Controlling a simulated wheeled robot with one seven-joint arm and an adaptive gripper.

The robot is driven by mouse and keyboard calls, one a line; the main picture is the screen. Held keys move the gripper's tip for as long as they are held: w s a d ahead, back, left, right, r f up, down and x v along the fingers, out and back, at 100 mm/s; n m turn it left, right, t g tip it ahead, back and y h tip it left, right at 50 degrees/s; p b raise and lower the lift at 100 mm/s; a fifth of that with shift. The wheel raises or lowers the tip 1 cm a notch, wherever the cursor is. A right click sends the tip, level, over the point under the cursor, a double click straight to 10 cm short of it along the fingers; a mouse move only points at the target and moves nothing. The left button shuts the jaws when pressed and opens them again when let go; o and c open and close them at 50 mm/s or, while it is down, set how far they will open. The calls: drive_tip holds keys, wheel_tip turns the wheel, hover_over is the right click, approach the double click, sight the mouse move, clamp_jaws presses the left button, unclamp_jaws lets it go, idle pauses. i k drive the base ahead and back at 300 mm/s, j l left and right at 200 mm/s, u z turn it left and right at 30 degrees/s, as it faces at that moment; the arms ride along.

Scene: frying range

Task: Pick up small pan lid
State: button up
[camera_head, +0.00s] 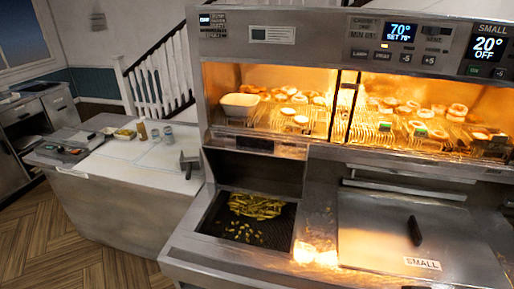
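The small pan lid (375,235) is a flat, light metal cover on the right of the frying range. It carries a black upright handle (415,231) on its right half. A white label reading "SMALL" (422,263) is near its front edge. The lid appears to lie flat and closed over the pan, whose inside is hidden. My gripper is not in view.
A dark tray of fries (254,207) lies left of the lid. Above, a lit warming cabinet (330,135) holds several rings and a white bowl (240,104), overhanging the back. A white counter (140,152) stands at left, with open wooden floor (50,245) before it.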

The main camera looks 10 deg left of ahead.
sight(436, 243)
drive_tip(key=i+l+z, duration=0.1)
drive_tip(key=l+z, duration=0.15)
drive_tip(key=l, duration=0.15)
drive_tip(key=i+l+z, duration=0.2)
drive_tip(key=l, duration=0.25)
drive_tip(key=l+z, duration=0.25)
drive_tip(key=l, duration=0.15)
